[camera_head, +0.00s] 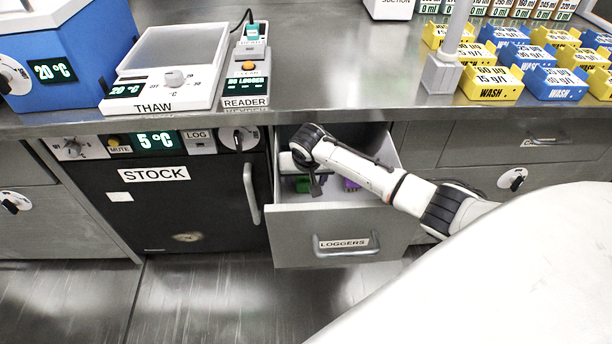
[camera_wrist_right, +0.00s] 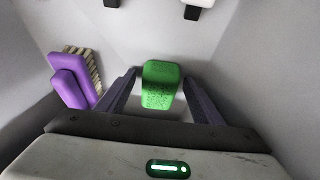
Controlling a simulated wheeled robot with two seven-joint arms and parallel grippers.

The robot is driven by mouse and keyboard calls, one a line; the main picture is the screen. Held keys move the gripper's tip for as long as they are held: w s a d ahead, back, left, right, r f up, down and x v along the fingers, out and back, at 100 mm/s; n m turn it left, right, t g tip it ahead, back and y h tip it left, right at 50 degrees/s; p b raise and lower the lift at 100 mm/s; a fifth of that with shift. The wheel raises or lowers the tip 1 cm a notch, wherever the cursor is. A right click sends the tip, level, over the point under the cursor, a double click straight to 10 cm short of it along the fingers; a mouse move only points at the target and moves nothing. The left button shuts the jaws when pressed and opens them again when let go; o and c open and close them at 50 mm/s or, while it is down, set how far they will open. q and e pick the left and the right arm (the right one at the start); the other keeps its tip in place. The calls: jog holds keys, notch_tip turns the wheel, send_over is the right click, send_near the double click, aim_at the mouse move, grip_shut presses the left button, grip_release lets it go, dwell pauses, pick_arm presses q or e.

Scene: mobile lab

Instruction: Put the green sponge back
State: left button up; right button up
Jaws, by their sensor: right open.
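The green sponge (camera_wrist_right: 161,84) lies inside the open drawer labelled LOGGERS (camera_head: 296,236). Only a bit of the sponge (camera_head: 302,185) shows in the head view, beside my wrist. My right gripper (camera_head: 314,186) reaches down into the drawer. In the right wrist view its two dark fingers (camera_wrist_right: 160,78) are open, one on each side of the sponge. I cannot tell whether they touch it. My left gripper is not in view.
A purple brush (camera_wrist_right: 73,78) lies left of the sponge in the wrist view. Drawer walls surround my right gripper. The STOCK fridge (camera_head: 190,210) stands left of the drawer. The counter above holds the THAW unit (camera_head: 150,103), READER (camera_head: 245,103) and several WASH bins (camera_head: 490,92).

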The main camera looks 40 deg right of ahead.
jog(key=p+v, duration=0.3)
jog(key=v, duration=0.9)
jog(key=shift+r+p, duration=0.15)
jog(key=shift+p, duration=0.2)
